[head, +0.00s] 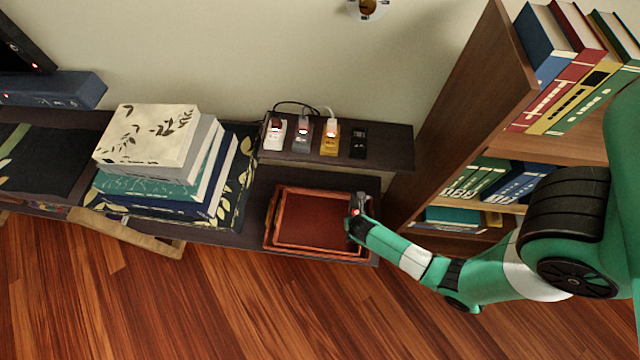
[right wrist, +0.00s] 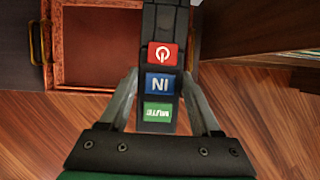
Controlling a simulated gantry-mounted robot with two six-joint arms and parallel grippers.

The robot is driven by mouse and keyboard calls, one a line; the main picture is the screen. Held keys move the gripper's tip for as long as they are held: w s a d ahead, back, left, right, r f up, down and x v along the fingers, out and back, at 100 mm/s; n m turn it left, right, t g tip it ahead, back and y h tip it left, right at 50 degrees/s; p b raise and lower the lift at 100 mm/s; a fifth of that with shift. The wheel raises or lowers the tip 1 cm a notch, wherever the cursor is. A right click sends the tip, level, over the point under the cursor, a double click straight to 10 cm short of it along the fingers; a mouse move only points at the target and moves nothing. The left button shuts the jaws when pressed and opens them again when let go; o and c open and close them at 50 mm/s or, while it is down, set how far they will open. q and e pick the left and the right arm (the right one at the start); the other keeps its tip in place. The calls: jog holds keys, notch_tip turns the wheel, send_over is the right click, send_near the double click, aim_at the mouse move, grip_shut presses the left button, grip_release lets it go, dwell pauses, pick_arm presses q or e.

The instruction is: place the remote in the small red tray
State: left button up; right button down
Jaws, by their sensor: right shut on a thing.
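The remote (right wrist: 160,82) is dark, with red, blue and green buttons. My right gripper (right wrist: 160,105) is shut on it. In the head view my right gripper (head: 357,217) and the remote (head: 363,202) are at the right rim of the red tray (head: 277,243). The tray has a reddish-brown wall and a dark red, empty-looking floor. It also shows in the right wrist view (right wrist: 100,50), left of the remote. I cannot tell how high the remote is above the rim. My left gripper is not in view.
A raised dark shelf (head: 390,158) behind the tray bears several small devices, some with glowing lights and cables. A book stack with a patterned box (head: 148,137) on top stands left. A tall bookcase (head: 455,100) rises close on the right. Wooden floor lies in front.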

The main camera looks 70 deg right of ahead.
jog(key=s+a+f+b, duration=0.2)
jog(key=s+f+b, duration=0.35)
jog(key=f, duration=0.45)
jog(key=b, duration=1.1)
send_over(332, 225)
jog(key=s+a, duration=0.1)
jog(key=a, duration=0.1)
jog(key=f, duration=0.8)
jog(key=shift+s+d+f, duration=0.1)
jog(key=shift+s+f, duration=0.05)
jog(key=shift+s, duration=0.05)
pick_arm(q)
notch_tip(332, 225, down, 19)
pick_arm(e)
jog(key=shift+w+d+f, duration=0.15)
jog(key=shift+w, duration=0.2)
jog(key=f+b, duration=0.1)
jog(key=f, duration=0.1)
jog(key=f+b, duration=0.2)
jog(key=shift+w+d, duration=0.1)
jog(key=shift+w, duration=0.3)
jog(key=shift+s+r, duration=0.1)
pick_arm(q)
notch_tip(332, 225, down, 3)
pick_arm(e)
jog(key=shift+c, duration=0.5)
grip_release()
